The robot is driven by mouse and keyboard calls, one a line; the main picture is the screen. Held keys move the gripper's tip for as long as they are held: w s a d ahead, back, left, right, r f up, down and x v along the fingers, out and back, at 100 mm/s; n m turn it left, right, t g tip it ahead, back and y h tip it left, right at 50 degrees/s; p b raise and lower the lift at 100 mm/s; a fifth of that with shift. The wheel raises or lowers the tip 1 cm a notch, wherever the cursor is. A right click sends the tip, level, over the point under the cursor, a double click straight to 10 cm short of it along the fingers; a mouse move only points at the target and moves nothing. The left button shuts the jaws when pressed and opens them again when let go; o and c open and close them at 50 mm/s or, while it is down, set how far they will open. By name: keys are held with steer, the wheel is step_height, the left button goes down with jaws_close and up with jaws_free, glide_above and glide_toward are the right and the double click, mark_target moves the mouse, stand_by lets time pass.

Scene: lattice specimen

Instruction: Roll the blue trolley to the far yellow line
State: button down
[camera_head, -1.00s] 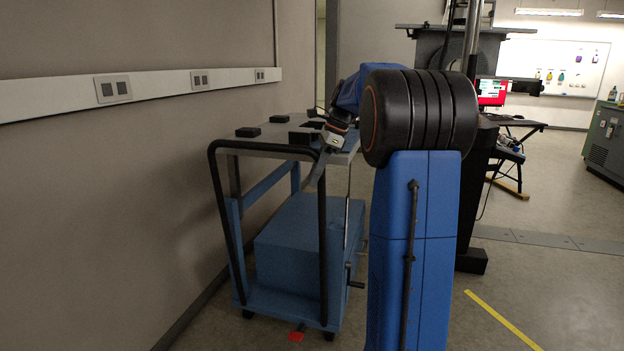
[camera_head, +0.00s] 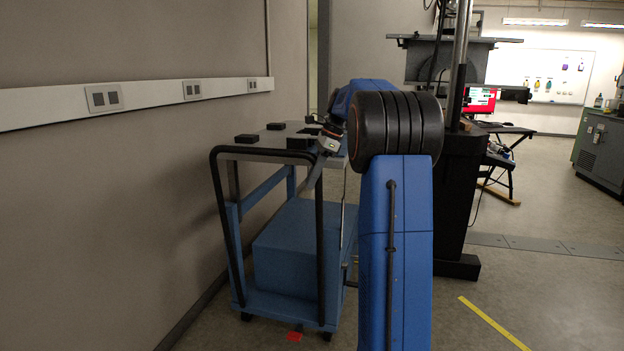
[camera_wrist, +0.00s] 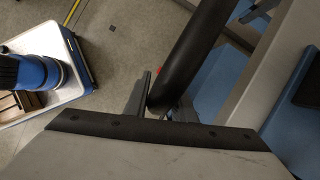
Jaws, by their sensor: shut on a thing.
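The blue trolley (camera_head: 290,303) stands upright on its castors beside the left wall. It has a grey top, a blue box on its lower shelf and a black tubular handle (camera_head: 222,215) at the near end. My gripper (camera_head: 326,147) is at the handle's upper right corner, partly hidden by my arm. In the wrist view my gripper (camera_wrist: 160,100) is shut on the black handle bar (camera_wrist: 195,50). A yellow line (camera_head: 495,325) lies on the floor to the right of my arm. Whether it is the far one I cannot tell.
The wall (camera_head: 120,190) runs close along the trolley's left side. A tall black stand (camera_head: 455,200) rises beyond my arm. A red floor mark (camera_head: 294,337) lies by the trolley's near castors. Small black blocks (camera_head: 299,141) sit on the trolley's top. Open floor lies to the right.

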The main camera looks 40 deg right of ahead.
steer(key=w+d, duration=0.3)
steer(key=d, duration=0.1)
steer(key=w+d, duration=0.6)
steer(key=d, duration=0.1)
steer(key=shift+d, duration=0.3)
stand_by(0.4)
